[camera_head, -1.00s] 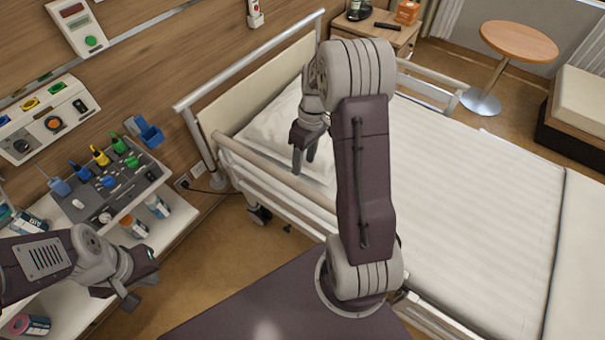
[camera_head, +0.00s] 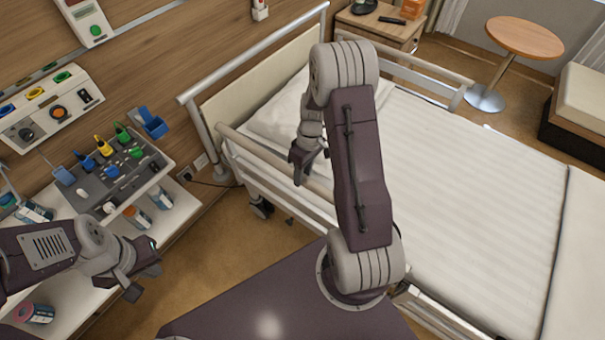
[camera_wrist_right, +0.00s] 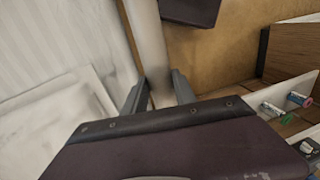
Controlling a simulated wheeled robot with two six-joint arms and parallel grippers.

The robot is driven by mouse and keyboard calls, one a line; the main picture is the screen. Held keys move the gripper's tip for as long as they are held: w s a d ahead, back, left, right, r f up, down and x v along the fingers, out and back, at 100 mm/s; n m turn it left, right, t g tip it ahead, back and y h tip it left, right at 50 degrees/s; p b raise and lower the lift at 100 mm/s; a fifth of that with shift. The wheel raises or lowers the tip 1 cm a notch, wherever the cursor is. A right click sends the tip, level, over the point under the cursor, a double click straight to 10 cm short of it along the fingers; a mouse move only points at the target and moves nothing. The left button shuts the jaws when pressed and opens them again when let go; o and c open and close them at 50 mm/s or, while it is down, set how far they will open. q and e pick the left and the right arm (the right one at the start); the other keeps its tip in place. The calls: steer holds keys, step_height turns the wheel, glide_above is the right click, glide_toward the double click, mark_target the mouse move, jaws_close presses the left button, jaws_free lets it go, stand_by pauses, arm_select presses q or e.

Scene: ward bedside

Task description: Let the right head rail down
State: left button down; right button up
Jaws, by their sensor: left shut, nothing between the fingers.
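The right head rail (camera_head: 262,152) is the pale rail on the near side of the bed, beside the headboard. It stands raised above the mattress edge. My right gripper (camera_head: 306,172) is at this rail's top bar, pointing down, with its fingers apart. In the right wrist view the pale bar (camera_wrist_right: 150,45) runs down between the two fingertips of my right gripper (camera_wrist_right: 158,92); I cannot tell whether they touch it. The rail's release is not seen. My left gripper (camera_head: 140,280) is shut and empty, over the side cabinet's near edge.
The bed (camera_head: 470,180) fills the right side, with a far rail (camera_head: 425,72) raised. A supply cabinet (camera_head: 172,215) with bottles and a tool tray stands at the left. A bedside cabinet (camera_head: 375,32) and round table (camera_head: 523,37) are behind. Floor shows between cabinet and bed.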

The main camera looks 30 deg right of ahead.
jaws_close()
steer(key=shift+r, duration=0.1)
stand_by(1.1)
